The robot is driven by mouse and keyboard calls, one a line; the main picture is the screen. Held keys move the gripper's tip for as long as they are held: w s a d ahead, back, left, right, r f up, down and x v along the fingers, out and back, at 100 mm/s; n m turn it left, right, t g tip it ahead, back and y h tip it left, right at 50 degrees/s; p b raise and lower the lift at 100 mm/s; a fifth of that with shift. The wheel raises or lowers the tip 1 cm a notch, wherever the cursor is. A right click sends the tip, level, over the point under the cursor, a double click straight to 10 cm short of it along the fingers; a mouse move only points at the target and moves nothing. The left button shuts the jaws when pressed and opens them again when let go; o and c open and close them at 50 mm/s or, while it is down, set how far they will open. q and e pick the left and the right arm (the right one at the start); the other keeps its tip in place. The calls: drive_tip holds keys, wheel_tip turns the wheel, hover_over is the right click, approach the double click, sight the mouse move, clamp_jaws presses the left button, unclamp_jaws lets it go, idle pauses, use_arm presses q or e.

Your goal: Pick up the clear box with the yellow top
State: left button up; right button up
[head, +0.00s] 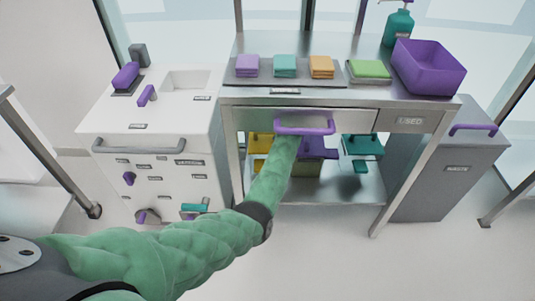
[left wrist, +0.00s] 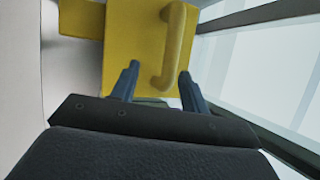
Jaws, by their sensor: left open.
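The yellow top (head: 260,143) of a box shows on the lower level of the metal table, partly hidden by my left arm and the drawer. In the left wrist view the yellow top (left wrist: 128,35) fills the upper middle, with a raised yellow handle (left wrist: 177,40) on it. My left gripper (left wrist: 158,72) is open, its two dark fingers apart, with the handle's near end between them in the picture. I cannot tell if they touch it. The gripper itself is hidden in the head view. The clear body of the box is not clearly visible. My right gripper is not in view.
Purple-topped (head: 318,147) and teal-topped (head: 362,146) boxes are beside it under the table. A drawer with a purple handle (head: 304,127) is above my forearm. Folded cloths, a purple bin (head: 428,68) and a teal bottle (head: 398,27) are on the tabletop (head: 285,97).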

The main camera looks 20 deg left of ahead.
use_arm(q)
drive_tip(key=shift+w+a, duration=0.2)
drive_tip(key=shift+a, duration=0.35)
drive_tip(key=shift+w+a, duration=0.15)
drive_tip(key=shift+a, duration=0.4)
drive_tip(key=shift+x, duration=1.15)
drive_tip(key=shift+w+a+f, duration=0.1)
drive_tip(key=shift+a+f, duration=0.2)
drive_tip(key=shift+c, duration=0.3)
clamp_jaws()
